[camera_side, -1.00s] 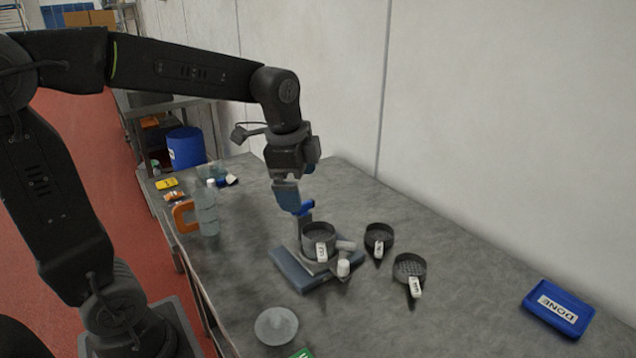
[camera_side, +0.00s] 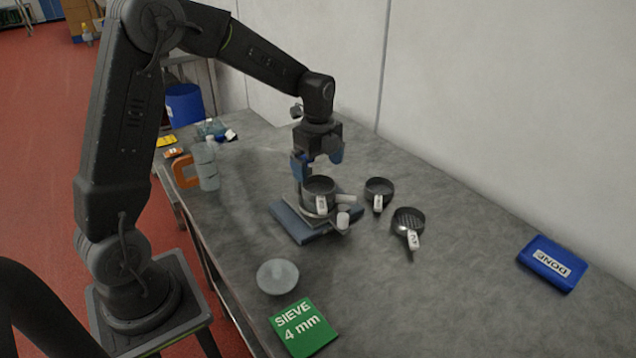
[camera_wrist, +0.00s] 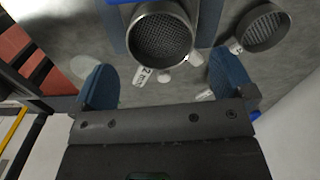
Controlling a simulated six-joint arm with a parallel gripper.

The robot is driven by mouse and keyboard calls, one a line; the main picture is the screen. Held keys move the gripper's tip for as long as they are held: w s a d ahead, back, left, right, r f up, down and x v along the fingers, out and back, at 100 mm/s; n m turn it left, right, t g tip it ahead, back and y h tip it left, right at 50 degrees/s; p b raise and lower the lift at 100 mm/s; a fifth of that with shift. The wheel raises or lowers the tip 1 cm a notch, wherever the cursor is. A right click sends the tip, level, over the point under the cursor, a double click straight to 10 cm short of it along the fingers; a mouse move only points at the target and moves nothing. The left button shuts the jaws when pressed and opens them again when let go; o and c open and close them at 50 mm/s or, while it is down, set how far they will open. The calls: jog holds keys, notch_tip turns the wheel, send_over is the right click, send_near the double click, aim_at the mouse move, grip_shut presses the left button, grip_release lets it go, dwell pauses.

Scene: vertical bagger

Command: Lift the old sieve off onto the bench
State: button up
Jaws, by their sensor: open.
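The old sieve (camera_side: 319,188), a dark round pan with a white tag, sits on the blue-grey base (camera_side: 291,222) on the bench. My gripper (camera_side: 318,160) is open and empty, just above and behind this sieve, with its blue fingers pointing down. In the wrist view the sieve's mesh (camera_wrist: 160,38) shows near the top, beyond the two spread blue fingers (camera_wrist: 165,80). Its tag seems to read 2 mm. I see no contact between fingers and sieve. A round grey lid-like disc (camera_side: 277,277) lies flat in front of the base.
Two more tagged sieves, one small (camera_side: 379,188) and one larger (camera_side: 408,220), lie to the right. A green "SIEVE 4 mm" card (camera_side: 303,327) is at the front. A blue DONE tray (camera_side: 545,277) is far right. A bottle (camera_side: 207,168) stands left. Bare bench lies front right.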

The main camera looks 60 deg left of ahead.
aim_at(318, 191)
jog(key=shift+f, duration=3.1)
jog(key=shift+c, duration=0.5)
jog(key=c, duration=0.7)
